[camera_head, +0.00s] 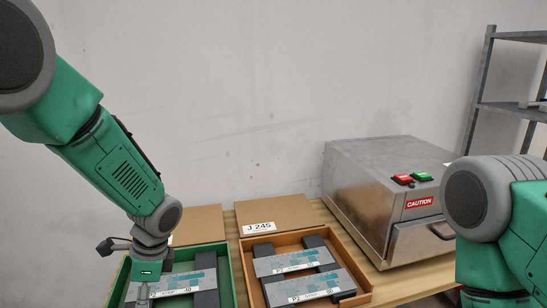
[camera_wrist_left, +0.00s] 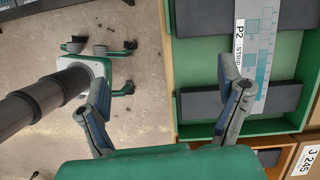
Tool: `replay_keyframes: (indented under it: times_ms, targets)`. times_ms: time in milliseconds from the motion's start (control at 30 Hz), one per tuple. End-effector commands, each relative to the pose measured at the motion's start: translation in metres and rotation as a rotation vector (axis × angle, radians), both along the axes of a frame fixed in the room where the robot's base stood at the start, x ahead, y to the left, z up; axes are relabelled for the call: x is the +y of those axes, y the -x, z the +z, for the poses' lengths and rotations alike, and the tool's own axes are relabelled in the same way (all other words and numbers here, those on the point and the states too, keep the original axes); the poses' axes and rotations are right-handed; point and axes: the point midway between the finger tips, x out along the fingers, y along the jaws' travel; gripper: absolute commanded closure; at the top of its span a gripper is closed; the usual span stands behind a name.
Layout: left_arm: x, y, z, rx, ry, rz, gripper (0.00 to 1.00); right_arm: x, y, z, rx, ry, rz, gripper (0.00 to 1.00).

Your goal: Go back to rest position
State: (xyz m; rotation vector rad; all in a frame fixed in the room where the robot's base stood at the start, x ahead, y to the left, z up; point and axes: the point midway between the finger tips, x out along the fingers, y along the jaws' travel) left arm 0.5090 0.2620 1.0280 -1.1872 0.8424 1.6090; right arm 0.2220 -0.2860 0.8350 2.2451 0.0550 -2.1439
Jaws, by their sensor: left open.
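My left arm reaches in from the left in the head view, with its wrist above the green tray (camera_head: 227,270). My left gripper (camera_wrist_left: 163,75) is open and empty in the left wrist view. One finger shows over the floor and the other over the green tray (camera_wrist_left: 190,130) and its plate. A grey and teal plate labelled P2 (camera_wrist_left: 258,50) lies across dark blocks in that tray; it also shows in the head view (camera_head: 185,281). My right arm shows at the right edge of the head view, but its gripper is out of view.
An orange tray (camera_head: 356,270) holds more labelled plates on dark blocks. Behind it is a brown board marked J 245 (camera_head: 280,210). A metal machine (camera_head: 365,195) with red and green buttons stands on the right. A metal shelf (camera_head: 480,95) stands behind it.

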Motion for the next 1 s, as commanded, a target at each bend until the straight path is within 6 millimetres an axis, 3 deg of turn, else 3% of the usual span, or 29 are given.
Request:
replay_keyframes:
  times_ms: [267,367,500,600,700,800,1000]
  targets:
    - [-0.009,0.05,-0.099,-0.033,0.099,0.177,0.13,0.0,0.001,-0.028,0.001,0.0,0.001,1.0]
    - [-0.012,0.082,-0.151,-0.049,0.148,0.298,0.13,0.001,0.001,-0.044,0.001,0.0,0.001,1.0]
    - [-0.013,0.152,-0.236,-0.095,0.21,0.569,0.13,0.001,0.001,-0.076,0.001,0.0,0.0,1.0]
    - [-0.008,0.204,-0.28,-0.145,0.229,0.782,0.13,0.001,0.002,-0.098,0.002,0.0,0.0,1.0]
    - [0.001,0.246,-0.305,-0.201,0.226,0.956,0.13,0.001,0.002,-0.114,0.002,0.0,0.0,1.0]
    - [0.009,0.273,-0.316,-0.25,0.217,1.078,0.13,0.001,0.002,-0.124,0.001,0.0,0.0,1.0]
    - [0.016,0.292,-0.319,-0.297,0.21,1.169,0.13,0.001,0.002,-0.129,0.001,0.0,0.0,1.0]
